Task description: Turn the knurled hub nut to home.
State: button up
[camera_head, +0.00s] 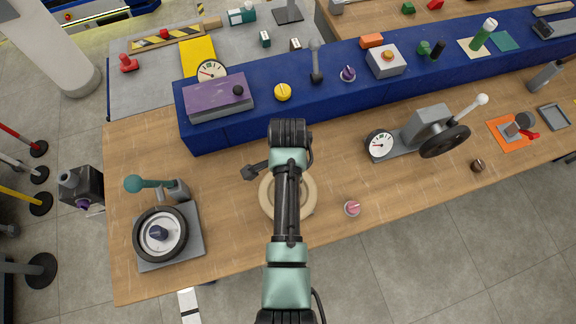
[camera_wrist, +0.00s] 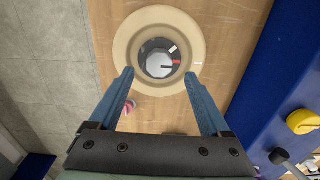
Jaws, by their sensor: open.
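A beige round disc (camera_wrist: 130,42) lies on the wooden bench; in the head view its rim (camera_head: 308,192) shows beside my arm. At its centre, in the wrist view, is a light grey faceted nut (camera_wrist: 159,65) within a dark ring. The ring carries a white mark at upper right and a red mark at right; a small white mark is on the disc's right side. I take this as the hub nut; knurling is not clear. My gripper (camera_wrist: 159,76) is open and empty, its blue fingers spread either side of the nut. In the head view my arm hides the nut.
A wheel on a grey plate (camera_head: 190,252) stands at left. A pink knob (camera_head: 352,208) is right of the disc. A blue shelf (camera_head: 330,95) with a yellow knob (camera_head: 283,92) runs behind. A gauge unit with a handwheel (camera_head: 445,140) stands farther right.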

notch_tip(320, 180, up, 9)
jog(key=b, duration=0.1)
jog(key=shift+b, duration=0.35)
dwell(0.3)
